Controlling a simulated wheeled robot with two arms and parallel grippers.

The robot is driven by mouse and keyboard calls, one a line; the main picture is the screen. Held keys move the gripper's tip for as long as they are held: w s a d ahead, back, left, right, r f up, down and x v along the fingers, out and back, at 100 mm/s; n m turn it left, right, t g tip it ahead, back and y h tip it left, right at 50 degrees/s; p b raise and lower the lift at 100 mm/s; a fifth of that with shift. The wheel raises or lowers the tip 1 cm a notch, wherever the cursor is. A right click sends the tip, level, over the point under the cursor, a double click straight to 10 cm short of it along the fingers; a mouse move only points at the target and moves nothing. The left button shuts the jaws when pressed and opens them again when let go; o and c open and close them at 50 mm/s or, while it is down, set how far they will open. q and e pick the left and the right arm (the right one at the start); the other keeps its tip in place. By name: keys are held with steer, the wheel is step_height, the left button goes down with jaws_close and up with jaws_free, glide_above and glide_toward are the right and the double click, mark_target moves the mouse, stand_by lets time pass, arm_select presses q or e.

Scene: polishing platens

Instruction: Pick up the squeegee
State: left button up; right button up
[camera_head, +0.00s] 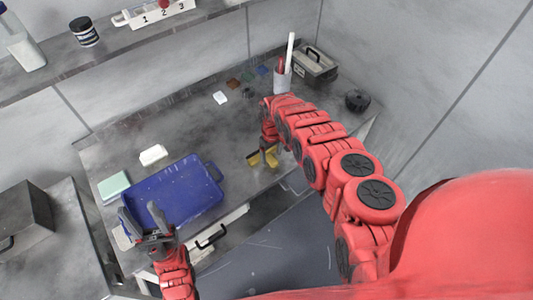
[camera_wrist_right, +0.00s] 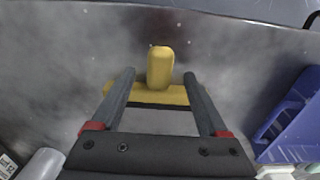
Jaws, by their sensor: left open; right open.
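The yellow squeegee (camera_head: 254,160) lies on the grey workbench near its front edge, in front of my right gripper (camera_head: 268,145). My left gripper (camera_head: 143,222) is open and empty above the front left of the blue tray.
The blue tray (camera_head: 205,206) lies left of the squeegee; its edge shows in the right wrist view (camera_wrist_right: 290,112). A white block (camera_head: 153,155) and a green pad (camera_head: 113,185) lie near it. A cup (camera_head: 282,80) with tools, a toolbox (camera_head: 315,66) and a black round part (camera_head: 357,101) stand further right.

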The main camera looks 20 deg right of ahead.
steer(key=shift+d+f, duration=0.1)
steer(key=shift+f, duration=0.6)
jaws_close()
